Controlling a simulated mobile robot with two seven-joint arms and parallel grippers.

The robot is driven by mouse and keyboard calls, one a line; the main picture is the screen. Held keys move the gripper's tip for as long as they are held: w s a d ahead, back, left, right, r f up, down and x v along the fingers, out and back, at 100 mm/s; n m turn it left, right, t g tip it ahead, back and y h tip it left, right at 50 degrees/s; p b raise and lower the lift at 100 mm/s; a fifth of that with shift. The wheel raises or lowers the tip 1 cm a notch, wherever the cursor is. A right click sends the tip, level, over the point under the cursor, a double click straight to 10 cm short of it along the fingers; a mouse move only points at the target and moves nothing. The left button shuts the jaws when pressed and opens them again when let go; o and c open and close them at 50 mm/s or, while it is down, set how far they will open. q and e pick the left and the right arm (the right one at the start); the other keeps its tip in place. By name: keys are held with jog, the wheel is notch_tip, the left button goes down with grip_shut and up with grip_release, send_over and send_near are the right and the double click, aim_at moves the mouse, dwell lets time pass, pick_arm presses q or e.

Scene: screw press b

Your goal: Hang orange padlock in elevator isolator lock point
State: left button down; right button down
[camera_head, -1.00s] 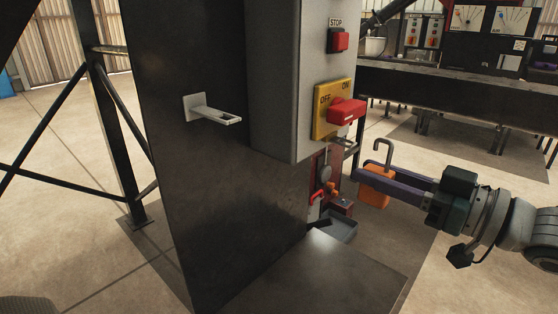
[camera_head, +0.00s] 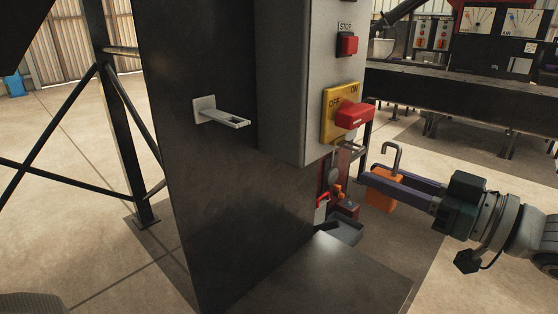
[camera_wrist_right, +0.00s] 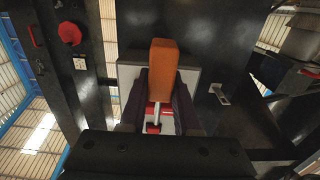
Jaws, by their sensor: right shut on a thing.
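The orange padlock (camera_head: 380,190) has a grey shackle that points up and shows open at one end. My right gripper (camera_head: 372,180) is shut on its body and holds it in the air, to the right of the grey control box. The padlock's orange body also shows in the right wrist view (camera_wrist_right: 164,62), between the two fingers. The isolator has a yellow plate (camera_head: 331,118) marked OFF and ON with a red handle (camera_head: 355,115). A metal lock point (camera_head: 352,147) sits just below it, to the left of and a little above the padlock, apart from it. My left gripper is out of view.
The grey box has a red STOP button (camera_head: 348,44). A grey bracket (camera_head: 222,114) sticks out of the dark press panel. Red items and a grey tray (camera_head: 346,231) sit below the box. A dark bench (camera_head: 470,90) stands behind.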

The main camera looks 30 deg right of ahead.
jog(key=b+x, duration=0.1)
jog(key=x, duration=0.2)
dwell(0.6)
dwell(0.5)
dwell(0.6)
jog(key=shift+w+a, duration=0.1)
jog(key=shift+w, duration=0.1)
jog(key=shift+w+a, duration=0.2)
jog(key=shift+w, duration=0.3)
jog(key=shift+b, duration=0.3)
jog(key=shift+f+b, duration=0.55)
jog(key=shift+f, duration=0.15)
